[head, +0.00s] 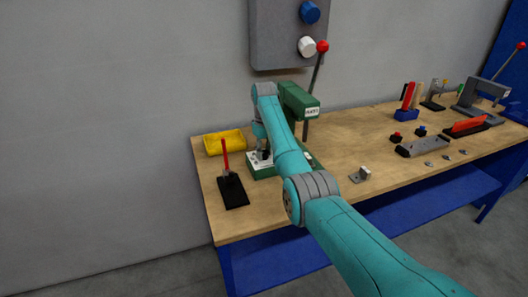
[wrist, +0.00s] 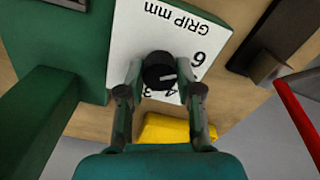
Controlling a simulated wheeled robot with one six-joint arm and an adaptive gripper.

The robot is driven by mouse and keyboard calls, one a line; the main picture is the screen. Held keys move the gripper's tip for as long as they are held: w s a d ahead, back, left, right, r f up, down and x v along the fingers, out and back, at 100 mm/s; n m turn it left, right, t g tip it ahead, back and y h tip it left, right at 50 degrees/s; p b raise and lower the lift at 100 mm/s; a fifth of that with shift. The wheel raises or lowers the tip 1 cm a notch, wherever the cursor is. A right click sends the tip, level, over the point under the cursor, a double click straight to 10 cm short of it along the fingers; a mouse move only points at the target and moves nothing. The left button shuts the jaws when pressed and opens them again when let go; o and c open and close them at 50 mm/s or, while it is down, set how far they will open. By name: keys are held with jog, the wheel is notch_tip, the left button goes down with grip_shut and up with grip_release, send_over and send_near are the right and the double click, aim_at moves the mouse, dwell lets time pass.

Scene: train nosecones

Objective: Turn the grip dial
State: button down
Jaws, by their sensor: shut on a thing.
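The grip dial (wrist: 159,72) is a black round knob with a light pointer mark, on a white plate (wrist: 185,28) lettered "GRIP mm". The figure 6 shows beside it, and other figures are partly covered. My gripper (wrist: 160,90) is shut on the dial, one finger on each side of it. In the head view, my gripper (head: 264,154) is low at the white plate of the green press (head: 299,101), largely hidden by my arm.
A yellow tray (head: 225,142) stands behind left, and a black base with a red lever (head: 232,188) stands at the left front. The press has a tall red-knobbed lever (head: 317,75). A grey wall box (head: 290,35) hangs above. Several tools fill the right of the bench.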

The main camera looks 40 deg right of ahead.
aim_at(264, 152)
dwell(0.4)
jog(key=c, duration=0.8)
grip_release()
jog(key=shift+o, duration=0.2)
jog(key=shift+r, duration=3.75)
